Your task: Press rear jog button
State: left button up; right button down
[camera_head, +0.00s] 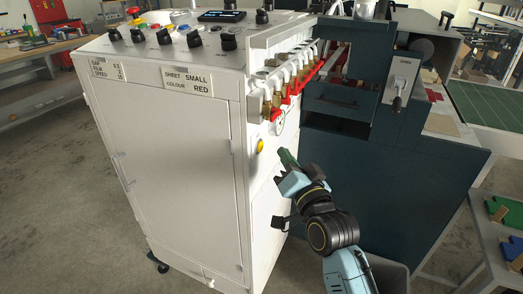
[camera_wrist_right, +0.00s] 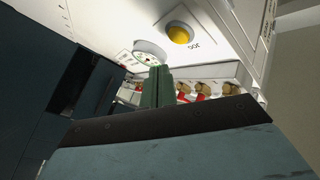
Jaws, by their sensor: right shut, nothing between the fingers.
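A yellow round jog button (camera_head: 260,146) sits on the narrow right-hand side of the white cabinet, below the row of brass and red valves. In the right wrist view the same yellow button (camera_wrist_right: 180,33) sits in a pale plate, with lettering that reads JOG beside it. My right gripper (camera_head: 287,157) is shut and empty, its green fingertips to the right of the button and slightly lower, apart from it. In the wrist view the green fingertips (camera_wrist_right: 157,85) show below the button. My left gripper is not in view.
The white cabinet (camera_head: 175,150) carries knobs and buttons on top. Brass valves with red handles (camera_head: 290,88) and a round gauge (camera_head: 278,122) sit just above the gripper. A dark blue machine (camera_head: 400,165) stands to the right, close to my right arm.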

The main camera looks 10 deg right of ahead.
aim_at(260, 147)
jog(key=shift+w+a, duration=0.7)
jog(key=shift+a, duration=0.3)
dwell(1.2)
jog(key=shift+a, duration=0.1)
jog(key=shift+w+a+p, duration=0.2)
jog(key=shift+a+p, duration=0.05)
jog(key=shift+p, duration=0.2)
